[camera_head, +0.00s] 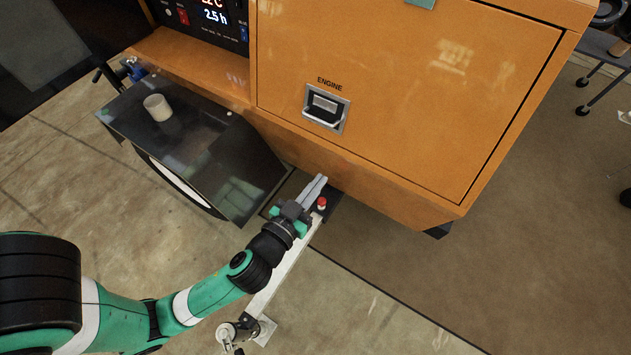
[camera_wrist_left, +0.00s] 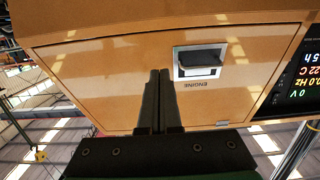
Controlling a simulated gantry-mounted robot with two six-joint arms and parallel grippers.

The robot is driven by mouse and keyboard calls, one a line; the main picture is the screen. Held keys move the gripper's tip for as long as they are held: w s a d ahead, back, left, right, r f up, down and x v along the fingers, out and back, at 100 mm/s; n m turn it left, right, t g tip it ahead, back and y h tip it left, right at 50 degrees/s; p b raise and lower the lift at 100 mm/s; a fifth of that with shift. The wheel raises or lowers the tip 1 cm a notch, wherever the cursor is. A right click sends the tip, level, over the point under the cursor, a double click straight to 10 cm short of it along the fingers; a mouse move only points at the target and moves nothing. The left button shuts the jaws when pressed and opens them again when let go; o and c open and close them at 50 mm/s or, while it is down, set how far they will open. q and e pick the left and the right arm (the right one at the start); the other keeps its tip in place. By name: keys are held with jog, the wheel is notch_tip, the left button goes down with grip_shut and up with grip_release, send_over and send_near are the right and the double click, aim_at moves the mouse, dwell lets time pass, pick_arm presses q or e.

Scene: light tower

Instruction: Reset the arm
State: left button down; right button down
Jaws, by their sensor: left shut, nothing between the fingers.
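My left arm comes in from the lower left in the head view. Its gripper (camera_head: 318,182) is shut and empty, with its fingers side by side, in front of the lower edge of the orange light tower cabinet (camera_head: 380,90). In the left wrist view the shut fingers (camera_wrist_left: 159,76) point up toward the cabinet's closed engine door (camera_wrist_left: 100,75). The door's black latch (camera_head: 324,107) sits in a metal recess and also shows in the left wrist view (camera_wrist_left: 200,65), right of the fingertips. My right arm and gripper are not in view.
A control panel (camera_head: 205,18) with lit digits is at the cabinet's upper left. A dark fender (camera_head: 220,165) covers a wheel, with a pale cylinder (camera_head: 157,107) on top. A pale outrigger beam (camera_head: 285,262) with a red knob (camera_head: 321,203) lies below my gripper. Floor at lower right is clear.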

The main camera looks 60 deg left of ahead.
pick_arm(q)
jog(key=shift+s+d+r, duration=0.1)
jog(key=shift+s, duration=0.1)
